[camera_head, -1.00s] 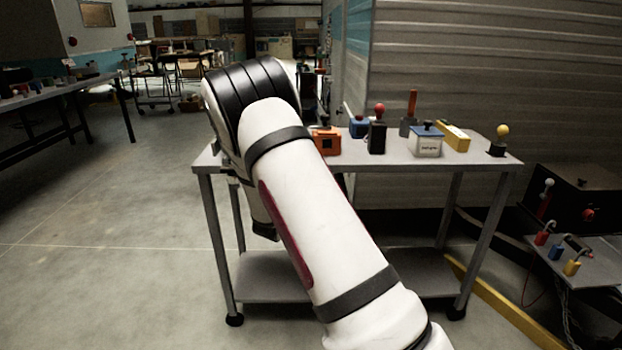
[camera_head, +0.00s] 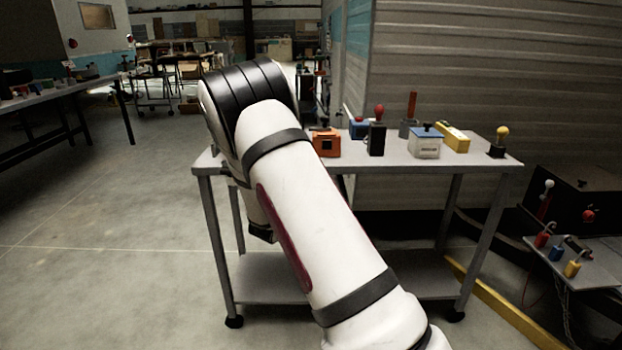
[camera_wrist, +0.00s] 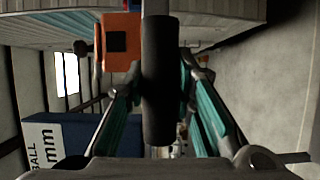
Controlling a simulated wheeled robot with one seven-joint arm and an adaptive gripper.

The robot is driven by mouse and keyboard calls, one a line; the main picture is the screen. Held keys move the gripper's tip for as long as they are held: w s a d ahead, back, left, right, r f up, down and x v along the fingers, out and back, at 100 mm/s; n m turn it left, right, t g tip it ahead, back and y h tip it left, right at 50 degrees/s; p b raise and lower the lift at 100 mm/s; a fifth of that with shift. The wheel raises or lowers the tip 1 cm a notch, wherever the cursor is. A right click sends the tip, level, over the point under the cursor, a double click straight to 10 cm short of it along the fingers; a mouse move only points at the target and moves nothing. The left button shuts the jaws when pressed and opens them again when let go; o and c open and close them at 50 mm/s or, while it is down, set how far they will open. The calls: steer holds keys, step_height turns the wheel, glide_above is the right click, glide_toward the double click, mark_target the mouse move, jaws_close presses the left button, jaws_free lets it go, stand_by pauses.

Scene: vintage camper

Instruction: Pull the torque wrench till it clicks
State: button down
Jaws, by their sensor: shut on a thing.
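In the wrist view the torque wrench's dark cylindrical handle (camera_wrist: 158,110) stands upright in the picture, with a grey shaft running out at the top edge. My gripper (camera_wrist: 162,72) has its teal-lined fingers on either side of this handle and is shut on it. In the head view my own arm hides the wrench, and my fingers cannot be made out there.
A grey cart (camera_head: 390,165) carries an orange box (camera_head: 326,142), a blue-and-white box (camera_head: 425,143), a yellow box (camera_head: 453,137) and several knobbed levers. A blue-and-white lettered box (camera_wrist: 75,135) is close to my gripper's left. Open floor lies left of the cart.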

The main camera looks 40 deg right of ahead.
steer(key=s+a+m+g+h+b, duration=0.1)
steer(key=s+a+m+g, duration=0.3)
steer(key=a+g, duration=0.3)
steer(key=s+a+m+g+b, duration=0.1)
steer(key=s+a+m+g, duration=0.3)
steer(key=a+g, duration=0.3)
steer(key=shift+s+a+m+h, duration=0.4)
steer(key=shift+a+m, duration=0.4)
steer(key=shift+a, duration=0.15)
steer(key=c, duration=1.3)
jaws_free()
steer(key=shift+c, duration=0.2)
steer(key=v, duration=1.2)
steer(key=shift+w, duration=0.2)
steer(key=shift+d+f, duration=0.1)
